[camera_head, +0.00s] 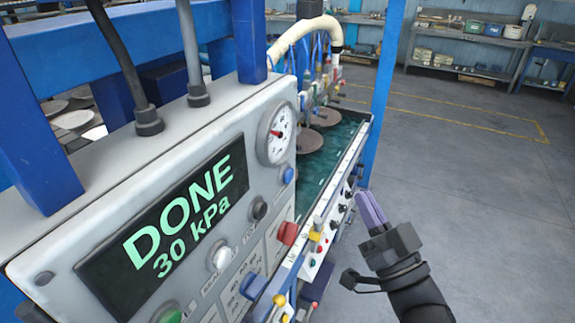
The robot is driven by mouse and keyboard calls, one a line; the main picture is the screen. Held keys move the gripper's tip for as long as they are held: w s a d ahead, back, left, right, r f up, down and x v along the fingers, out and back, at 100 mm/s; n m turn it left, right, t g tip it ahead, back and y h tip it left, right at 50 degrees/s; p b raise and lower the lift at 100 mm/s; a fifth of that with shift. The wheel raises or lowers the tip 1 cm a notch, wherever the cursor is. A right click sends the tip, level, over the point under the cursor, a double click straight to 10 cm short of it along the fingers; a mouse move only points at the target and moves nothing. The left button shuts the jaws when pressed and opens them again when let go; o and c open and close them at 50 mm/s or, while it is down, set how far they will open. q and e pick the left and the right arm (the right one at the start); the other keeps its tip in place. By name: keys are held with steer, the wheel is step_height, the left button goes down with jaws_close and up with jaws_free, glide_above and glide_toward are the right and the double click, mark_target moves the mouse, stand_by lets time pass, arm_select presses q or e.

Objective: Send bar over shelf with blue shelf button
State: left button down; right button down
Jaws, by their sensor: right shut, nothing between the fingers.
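The grey control box (120,190) fills the left, its display (165,235) reading "DONE 30 kPa". A blue button (288,175) sits below the round gauge, and a larger blue knob (253,286) sits lower on the front. I cannot tell which blue control is the shelf button. The teal shelf (345,135) extends behind the box, with round discs above it. A narrow rail of small buttons (345,200) runs along its front edge. No bar can be made out clearly. My right gripper (368,205) is shut and empty, right of the rail, with no visible contact. My left gripper is not in view.
Blue uprights (383,90) and beams frame the machine. A cream hose (300,30) and thin blue tubes rise over the shelf. A red knob (287,233) projects from the front. Grey floor (480,220) is open at right; storage shelves (465,45) stand far back.

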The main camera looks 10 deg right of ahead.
mark_target(287, 175)
steer(key=shift+d, duration=0.1)
steer(key=w+a+b, duration=0.1)
steer(key=w+a, duration=0.4)
steer(key=a, duration=0.2)
steer(key=shift+a+b, duration=0.2)
steer(key=shift+b, duration=0.2)
stand_by(0.4)
stand_by(1.6)
steer(key=shift+w+a, duration=0.2)
steer(key=shift+a, duration=0.15)
